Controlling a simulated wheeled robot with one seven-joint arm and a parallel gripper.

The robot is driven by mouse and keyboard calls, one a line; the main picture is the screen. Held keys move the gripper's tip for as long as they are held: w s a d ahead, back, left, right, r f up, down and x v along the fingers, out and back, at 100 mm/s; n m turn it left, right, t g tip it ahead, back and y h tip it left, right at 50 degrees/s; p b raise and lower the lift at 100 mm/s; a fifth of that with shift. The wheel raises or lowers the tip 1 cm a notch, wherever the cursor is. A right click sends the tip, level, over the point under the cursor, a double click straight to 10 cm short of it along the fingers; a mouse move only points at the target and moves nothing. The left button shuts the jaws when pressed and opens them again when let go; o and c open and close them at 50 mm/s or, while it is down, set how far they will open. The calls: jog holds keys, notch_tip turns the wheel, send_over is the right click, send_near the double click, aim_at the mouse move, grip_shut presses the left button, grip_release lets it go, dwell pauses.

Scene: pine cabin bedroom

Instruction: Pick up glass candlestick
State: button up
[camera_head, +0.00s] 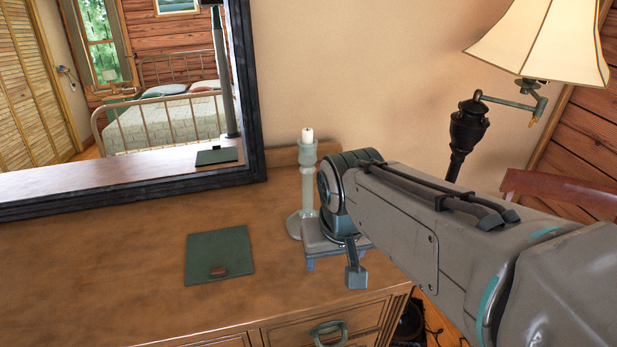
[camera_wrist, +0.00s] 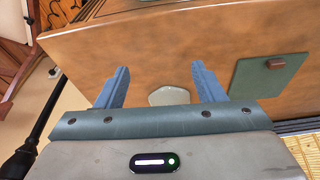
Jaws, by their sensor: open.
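The glass candlestick (camera_head: 307,190) is pale grey-green and stands upright on the wooden dresser top, close to the wall, with a short cream candle in its top. My gripper (camera_head: 333,265) is just right of it in the head view, fingers apart and empty, and my wrist hides part of its right side. In the wrist view my gripper (camera_wrist: 162,82) has its two blue fingers spread. A pale, many-sided shape (camera_wrist: 169,96), which looks like the candlestick's base, shows between them, partly cut off by the gripper body. I cannot tell whether any finger touches it.
The wooden dresser top (camera_head: 120,260) has a green notebook (camera_head: 218,252) with a small brown piece on it, left of the candlestick. A dark-framed mirror (camera_head: 252,100) stands behind. A lamp (camera_head: 467,125) and a reddish chair (camera_head: 565,190) are at right. The dresser's left side is clear.

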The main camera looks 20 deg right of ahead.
aim_at(309, 148)
jog(key=w+a+r+m+h+p, duration=0.15)
jog(key=w+r+m, duration=0.25)
jog(key=w+r, duration=0.55)
jog(key=w+a+r+m+h+p, duration=0.1)
jog(key=w+r+m+p, duration=0.35)
jog(key=r, duration=0.85)
jog(key=shift+n+y, duration=0.25)
jog(key=shift+n, duration=0.3)
jog(key=x, duration=0.2)
jog(key=b+x, duration=0.1)
jog(key=x, duration=0.2)
jog(key=w+x, duration=0.1)
jog(key=x, duration=0.2)
jog(key=shift+w+d+b, duration=0.1)
jog(key=shift+d+b, duration=0.15)
jog(key=shift+b, duration=0.1)
jog(key=shift+w+p+x, duration=0.15)
jog(key=shift+p+x, duration=0.15)
jog(key=shift+x, duration=1.1)
jog(key=shift+w+p+x, duration=0.1)
jog(key=shift+p+x, duration=0.15)
jog(key=shift+x, duration=1.2)
jog(key=shift+r, duration=0.15)
grip_shut()
